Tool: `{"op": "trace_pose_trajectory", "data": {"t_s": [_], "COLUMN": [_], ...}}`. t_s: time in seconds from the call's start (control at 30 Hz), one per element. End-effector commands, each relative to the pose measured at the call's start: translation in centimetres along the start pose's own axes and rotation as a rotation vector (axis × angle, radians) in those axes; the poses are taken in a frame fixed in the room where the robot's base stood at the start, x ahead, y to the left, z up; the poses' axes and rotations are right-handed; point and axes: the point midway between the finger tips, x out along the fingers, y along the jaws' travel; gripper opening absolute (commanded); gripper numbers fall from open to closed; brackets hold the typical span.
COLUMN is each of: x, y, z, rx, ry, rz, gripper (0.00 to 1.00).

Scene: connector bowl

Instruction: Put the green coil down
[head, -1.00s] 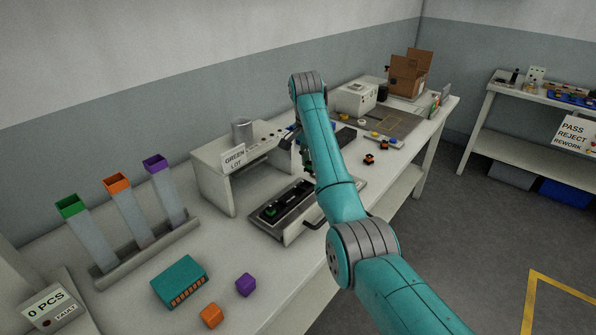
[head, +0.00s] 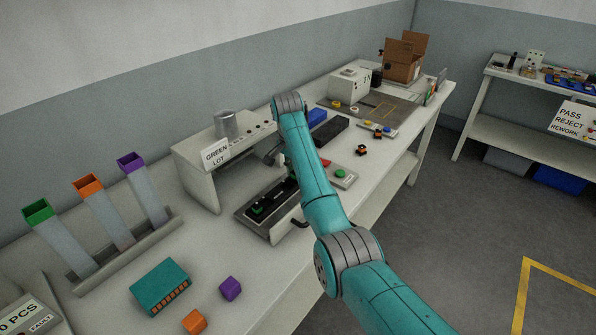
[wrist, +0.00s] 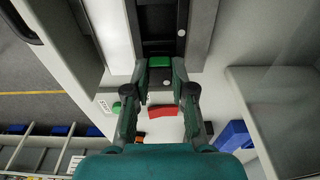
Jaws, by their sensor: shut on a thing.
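In the wrist view, my gripper (wrist: 160,70) is shut on the green coil (wrist: 159,61), a small green block between the fingertips. The coil is over the near end of a black fixture (wrist: 161,22); I cannot tell whether it touches it.
A pad with a green button (head: 341,174) and a red piece (head: 331,163) lies just right of my arm. The GREEN LOT shelf (head: 197,184) stands behind the fixture. A teal box (head: 160,287), a purple cube (head: 230,289) and an orange cube (head: 194,321) lie at the front.

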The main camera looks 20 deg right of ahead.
Motion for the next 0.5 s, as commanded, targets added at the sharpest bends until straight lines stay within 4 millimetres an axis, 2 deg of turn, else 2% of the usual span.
{"op": "trace_pose_trajectory", "data": {"t_s": [0.1, 0.4, 0.43, 0.5], "x": [0.75, 0.94, 0.9, 0.89], "y": [-0.1, -0.09, -0.1, -0.1], "z": [0.44, 0.44, 0.43, 0.43], "rx": [0.0, 0.0, 0.0, 0.0], "ry": [0.0, 0.0, 0.0, 0.0], "rz": [0.0, 0.0, 0.0, 0.0], "gripper": [0.0, 0.0, 0.31, 0.49]}}
